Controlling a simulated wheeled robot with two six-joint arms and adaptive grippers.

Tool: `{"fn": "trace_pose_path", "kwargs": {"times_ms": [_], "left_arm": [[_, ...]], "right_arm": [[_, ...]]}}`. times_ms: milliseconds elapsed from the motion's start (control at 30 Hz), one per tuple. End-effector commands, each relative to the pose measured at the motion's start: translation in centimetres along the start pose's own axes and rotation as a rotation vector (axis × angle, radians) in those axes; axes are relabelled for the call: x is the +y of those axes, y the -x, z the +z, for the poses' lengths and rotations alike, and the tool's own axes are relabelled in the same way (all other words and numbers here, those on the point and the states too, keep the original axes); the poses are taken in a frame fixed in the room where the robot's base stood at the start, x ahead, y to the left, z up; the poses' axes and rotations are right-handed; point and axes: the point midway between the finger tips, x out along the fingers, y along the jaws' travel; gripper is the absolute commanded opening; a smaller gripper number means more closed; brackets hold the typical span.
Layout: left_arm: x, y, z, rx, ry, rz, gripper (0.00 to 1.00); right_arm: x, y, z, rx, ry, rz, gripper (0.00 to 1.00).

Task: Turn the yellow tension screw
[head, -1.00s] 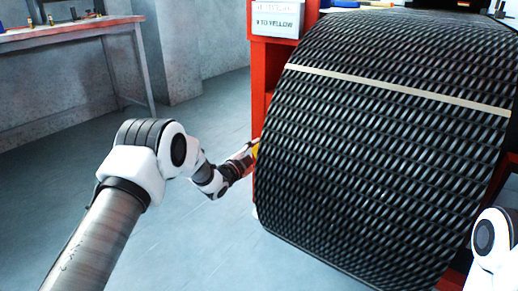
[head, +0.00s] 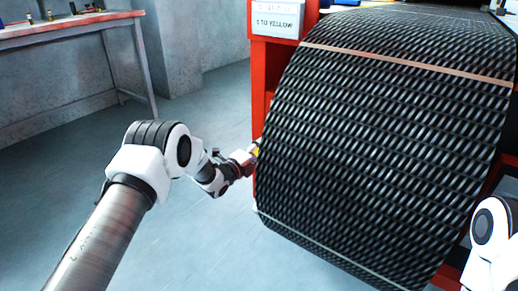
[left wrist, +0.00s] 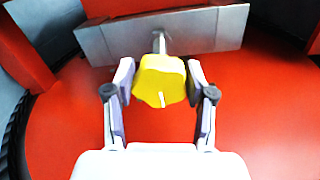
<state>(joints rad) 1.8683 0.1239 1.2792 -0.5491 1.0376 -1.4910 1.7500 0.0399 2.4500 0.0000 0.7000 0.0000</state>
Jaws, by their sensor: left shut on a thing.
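The yellow tension screw (left wrist: 160,78) has a lobed knob with a short white mark on its face. It sits on a metal shaft in front of a grey metal bar (left wrist: 212,32) on the red frame. My left gripper (left wrist: 160,84) is shut on the knob, one finger on each side. In the head view my left gripper (head: 246,160) is at the left side of the belt, and only a sliver of yellow (head: 256,150) shows there. My right arm shows at the lower right edge; its gripper is out of view.
The black mesh belt (head: 380,150) curves over a big drum, with a pale strip (head: 410,62) across it. A sign (head: 277,21) on the red frame (head: 258,75) reads in part "TO YELLOW". A bench (head: 70,30) stands far left. The floor between is clear.

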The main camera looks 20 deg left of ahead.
Motion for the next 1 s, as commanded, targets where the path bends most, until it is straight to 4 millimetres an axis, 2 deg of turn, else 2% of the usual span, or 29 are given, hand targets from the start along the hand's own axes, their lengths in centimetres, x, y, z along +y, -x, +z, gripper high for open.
{"fn": "trace_pose_path", "kwargs": {"times_ms": [333,867,900,967,1000], "left_arm": [[-0.1,-0.04,-0.02,0.0,-0.162,-0.001,0.2],[-0.05,-0.03,-0.03,0.001,-0.192,-0.001,0.2],[-0.06,-0.04,-0.03,0.001,-0.191,-0.001,0.61],[-0.05,-0.03,-0.03,0.001,-0.191,-0.001,0.8],[-0.05,-0.03,-0.03,0.001,-0.191,-0.001,0.8]], "right_arm": [[0.0,0.48,0.0,0.0,0.0,0.0,0.4],[0.0,0.51,0.0,0.0,0.0,0.0,0.4],[0.0,0.51,0.0,0.0,0.0,0.0,0.4],[0.0,0.51,0.0,0.0,0.0,0.0,0.4],[0.0,0.51,0.0,0.0,0.0,0.0,0.4]]}}
